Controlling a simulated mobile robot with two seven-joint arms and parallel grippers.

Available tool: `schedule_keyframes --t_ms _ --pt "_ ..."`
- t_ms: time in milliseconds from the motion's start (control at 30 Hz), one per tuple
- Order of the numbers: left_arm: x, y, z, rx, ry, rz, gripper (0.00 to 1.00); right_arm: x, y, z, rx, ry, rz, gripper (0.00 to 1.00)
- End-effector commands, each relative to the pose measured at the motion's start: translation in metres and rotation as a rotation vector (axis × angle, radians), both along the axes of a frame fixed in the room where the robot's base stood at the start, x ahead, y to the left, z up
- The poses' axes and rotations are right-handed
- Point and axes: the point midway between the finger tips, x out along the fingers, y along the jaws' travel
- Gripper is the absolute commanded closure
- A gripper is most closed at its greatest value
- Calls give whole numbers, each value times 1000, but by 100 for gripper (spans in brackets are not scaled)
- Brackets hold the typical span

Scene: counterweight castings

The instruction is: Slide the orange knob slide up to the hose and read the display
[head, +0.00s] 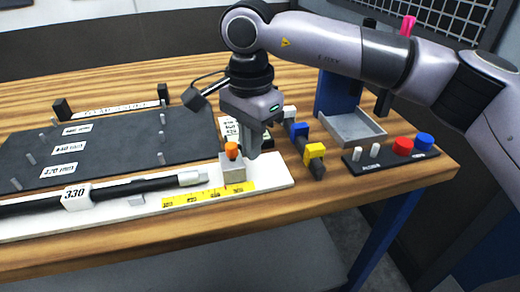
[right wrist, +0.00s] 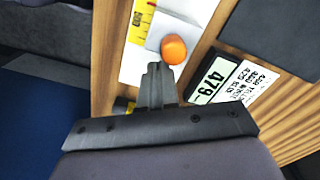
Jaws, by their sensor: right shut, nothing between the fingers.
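The slide is a pale grey block (head: 233,173) with an orange knob (head: 231,150) on top, on the white rail. The hose (head: 130,188) is a black tube lying along the rail, tagged 330. Its pale end fitting (head: 192,178) is left of the slide with a small gap. My right gripper (head: 253,153) is shut and empty, just right of the knob; contact is unclear. In the right wrist view, the fingertips (right wrist: 155,68) are beside the orange knob (right wrist: 174,50). The display (right wrist: 212,78) reads 479. My left gripper is out of view.
A yellow scale (head: 205,195) runs along the rail's front. A dark board (head: 105,150) with pegs and number labels lies behind the hose.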

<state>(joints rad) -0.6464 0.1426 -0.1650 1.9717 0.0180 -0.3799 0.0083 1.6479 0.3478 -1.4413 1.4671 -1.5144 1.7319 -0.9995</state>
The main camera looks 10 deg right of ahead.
Motion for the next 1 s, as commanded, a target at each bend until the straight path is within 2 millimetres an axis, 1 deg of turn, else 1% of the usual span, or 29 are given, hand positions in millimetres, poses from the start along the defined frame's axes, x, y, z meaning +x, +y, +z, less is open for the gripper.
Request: schedule_keyframes --t_ms 33,1000 --pt "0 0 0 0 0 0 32 -1 2 -3 -4 6 2 100" --pt "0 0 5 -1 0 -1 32 -2 31 -4 -3 7 3 100"
